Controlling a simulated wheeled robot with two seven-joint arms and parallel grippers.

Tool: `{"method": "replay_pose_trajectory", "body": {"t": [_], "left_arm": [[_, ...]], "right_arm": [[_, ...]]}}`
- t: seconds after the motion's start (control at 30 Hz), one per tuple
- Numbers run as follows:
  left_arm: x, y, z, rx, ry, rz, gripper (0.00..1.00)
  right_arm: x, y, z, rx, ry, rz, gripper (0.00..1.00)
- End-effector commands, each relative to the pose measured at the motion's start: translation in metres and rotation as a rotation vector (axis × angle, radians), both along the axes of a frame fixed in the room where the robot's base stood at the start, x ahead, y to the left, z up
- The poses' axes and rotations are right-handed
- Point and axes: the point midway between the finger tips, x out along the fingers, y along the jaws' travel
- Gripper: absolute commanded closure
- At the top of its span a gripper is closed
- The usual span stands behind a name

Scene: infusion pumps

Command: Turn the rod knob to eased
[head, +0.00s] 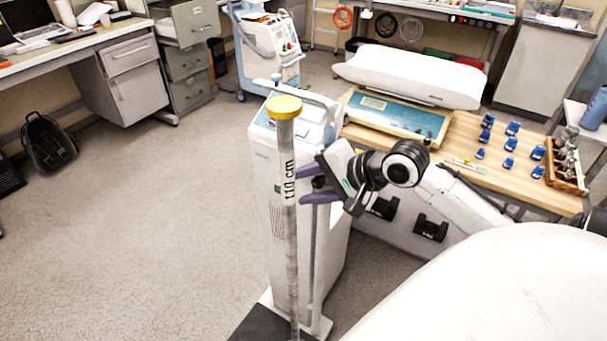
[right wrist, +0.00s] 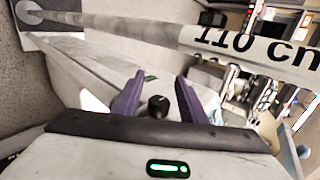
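My right gripper (head: 304,185) is open beside the upright grey rod (head: 290,235). The rod has a yellow cap and a "110 cm" label; it also crosses the top of the right wrist view (right wrist: 150,28). A small black knob (right wrist: 158,106) with a pale mark on it shows between the purple fingers (right wrist: 160,80) in the right wrist view. Gaps show between the knob and both fingers. In the head view a dark knob (head: 319,182) shows between the fingers, partly covered. The mark's setting is too small to read. My left gripper is not in view.
A white cabinet (head: 272,175) stands right behind the rod. A wooden table (head: 470,185) to the right holds a baby scale (head: 395,115), several blue weights (head: 511,144) and a wooden rack (head: 567,180). The floor (head: 150,220) at left is free.

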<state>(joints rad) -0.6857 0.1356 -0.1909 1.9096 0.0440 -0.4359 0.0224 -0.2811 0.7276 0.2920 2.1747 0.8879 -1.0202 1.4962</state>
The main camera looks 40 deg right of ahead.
Motion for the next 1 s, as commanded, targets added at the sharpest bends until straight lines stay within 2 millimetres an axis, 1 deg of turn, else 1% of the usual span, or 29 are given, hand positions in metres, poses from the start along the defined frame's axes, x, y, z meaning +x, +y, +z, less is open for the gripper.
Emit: {"method": "replay_pose_trajectory", "body": {"t": [0.23, 0.33, 0.47, 0.6, 0.73, 0.9, 1.0], "left_arm": [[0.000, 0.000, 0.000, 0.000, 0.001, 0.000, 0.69], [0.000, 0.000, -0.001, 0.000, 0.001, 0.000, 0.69], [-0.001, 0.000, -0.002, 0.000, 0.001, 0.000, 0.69], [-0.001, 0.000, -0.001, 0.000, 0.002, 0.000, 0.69], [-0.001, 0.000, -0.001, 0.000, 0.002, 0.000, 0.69], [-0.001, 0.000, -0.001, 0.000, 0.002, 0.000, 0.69], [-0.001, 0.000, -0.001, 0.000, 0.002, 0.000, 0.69]], "right_arm": [[-0.001, 0.000, 0.000, 0.000, 0.001, -0.001, 0.61], [-0.006, -0.002, 0.004, 0.000, 0.001, -0.001, 0.61], [-0.021, -0.006, 0.016, -0.002, 0.002, 0.000, 0.61], [-0.042, -0.012, 0.033, -0.001, 0.002, -0.001, 0.61], [-0.058, -0.017, 0.047, 0.000, 0.001, -0.001, 0.61], [-0.072, -0.021, 0.059, 0.000, 0.001, -0.001, 0.61], [-0.076, -0.022, 0.063, 0.000, 0.000, 0.000, 0.61]]}}
